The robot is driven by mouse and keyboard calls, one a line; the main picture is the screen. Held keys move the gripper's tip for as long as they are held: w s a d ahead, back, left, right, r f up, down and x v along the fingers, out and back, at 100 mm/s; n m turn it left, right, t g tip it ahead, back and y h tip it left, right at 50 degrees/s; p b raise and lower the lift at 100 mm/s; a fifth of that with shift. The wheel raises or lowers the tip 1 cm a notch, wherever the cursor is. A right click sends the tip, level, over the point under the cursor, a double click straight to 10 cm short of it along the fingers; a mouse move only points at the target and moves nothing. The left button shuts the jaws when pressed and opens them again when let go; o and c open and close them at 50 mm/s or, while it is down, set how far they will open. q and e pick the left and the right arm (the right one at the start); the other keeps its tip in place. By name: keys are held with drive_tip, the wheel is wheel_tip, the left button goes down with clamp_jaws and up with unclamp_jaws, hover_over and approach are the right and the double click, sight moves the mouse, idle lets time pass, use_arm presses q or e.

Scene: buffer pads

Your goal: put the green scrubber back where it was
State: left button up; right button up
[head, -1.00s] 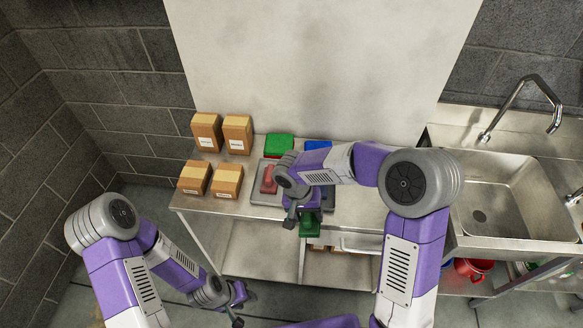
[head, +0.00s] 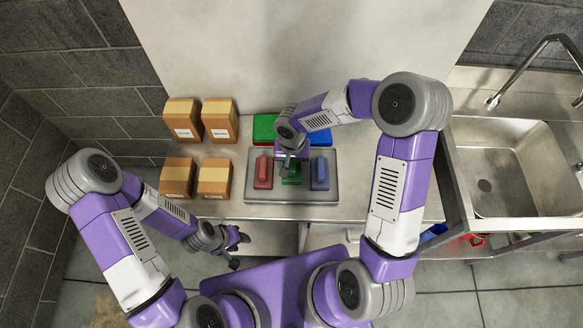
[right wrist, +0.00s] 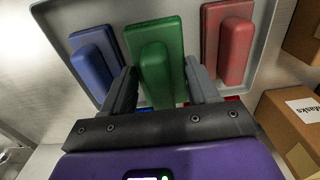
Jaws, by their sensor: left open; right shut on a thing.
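The green scrubber (head: 291,175) is at the middle of the grey tray (head: 292,197), between the red scrubber (head: 263,173) and the blue scrubber (head: 320,175). My right gripper (head: 291,163) is shut on its handle from above. In the right wrist view the green scrubber (right wrist: 160,72) shows between my two fingers, lined up beside the blue scrubber (right wrist: 97,70) and the red scrubber (right wrist: 233,55). I cannot tell whether its base touches the tray. My left gripper (head: 240,250) is open and empty, low in front of the bench.
Green (head: 264,127) and blue (head: 320,138) pads lie behind the tray; my right arm hides what is between them. Several cardboard boxes (head: 220,121) stand at the bench's left. A steel sink (head: 500,170) is at the right.

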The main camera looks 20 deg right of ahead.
drive_tip(key=shift+w+f, duration=0.1)
drive_tip(key=shift+f, duration=1.75)
drive_tip(key=shift+f+b, duration=0.15)
drive_tip(key=shift+b, duration=0.2)
drive_tip(key=o, duration=1.1)
drive_tip(key=shift+r, duration=0.2)
wheel_tip(320, 180, up, 12)
drive_tip(key=shift+p, duration=0.9)
